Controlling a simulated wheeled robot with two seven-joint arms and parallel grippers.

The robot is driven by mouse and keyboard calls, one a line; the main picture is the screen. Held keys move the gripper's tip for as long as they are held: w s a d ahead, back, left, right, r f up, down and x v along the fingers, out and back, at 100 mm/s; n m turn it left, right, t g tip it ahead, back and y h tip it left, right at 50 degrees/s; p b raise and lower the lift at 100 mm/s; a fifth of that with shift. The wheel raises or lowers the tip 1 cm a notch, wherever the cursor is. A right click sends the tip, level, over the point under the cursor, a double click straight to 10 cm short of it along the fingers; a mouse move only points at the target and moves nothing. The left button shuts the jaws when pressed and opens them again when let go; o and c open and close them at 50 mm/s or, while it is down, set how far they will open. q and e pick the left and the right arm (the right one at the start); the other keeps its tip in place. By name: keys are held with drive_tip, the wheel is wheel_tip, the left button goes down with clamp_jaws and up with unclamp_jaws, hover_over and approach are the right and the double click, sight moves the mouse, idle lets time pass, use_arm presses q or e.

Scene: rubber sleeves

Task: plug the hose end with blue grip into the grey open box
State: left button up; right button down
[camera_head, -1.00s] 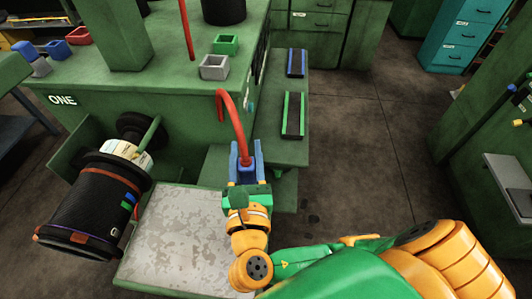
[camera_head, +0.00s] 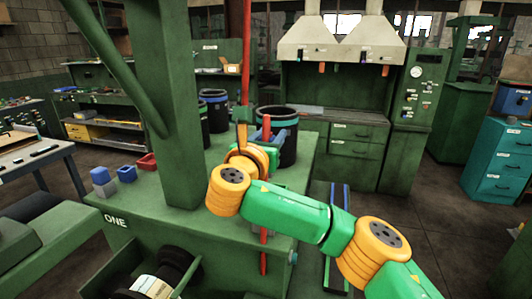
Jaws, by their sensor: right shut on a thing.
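My right gripper (camera_head: 261,132) is raised above the green workbench and seen from behind, partly covered by its own wrist. It is shut on the red hose (camera_head: 264,252), with blue showing at the jaws. The hose shows again below my arm, hanging at the bench's front. The exact hold on the blue grip is hidden. My left gripper is not in view.
The green bench (camera_head: 158,222) has a thick post (camera_head: 180,110) left of my gripper. A black bin (camera_head: 288,145) stands behind it. Small blue boxes (camera_head: 100,176) and a red box (camera_head: 147,162) sit at the left. A red vertical rod (camera_head: 246,55) rises behind my gripper.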

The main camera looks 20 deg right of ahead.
drive_tip(key=shift+s+a+f, duration=0.3)
drive_tip(key=shift+s+a, duration=0.1)
drive_tip(key=shift+s, duration=0.25)
drive_tip(key=shift+s+a+f, duration=0.1)
drive_tip(key=shift+s+f, duration=0.1)
drive_tip(key=shift+f, duration=0.35)
drive_tip(key=f+b, duration=0.3)
drive_tip(key=f, duration=0.1)
drive_tip(key=shift+w, duration=0.25)
drive_tip(key=shift+f+b, duration=0.65)
drive_tip(key=shift+b, duration=0.2)
use_arm(q)
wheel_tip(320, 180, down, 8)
drive_tip(key=b, duration=0.3)
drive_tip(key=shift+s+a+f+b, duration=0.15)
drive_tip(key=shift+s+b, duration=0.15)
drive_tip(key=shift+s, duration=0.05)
use_arm(e)
drive_tip(key=shift+f, duration=2.9)
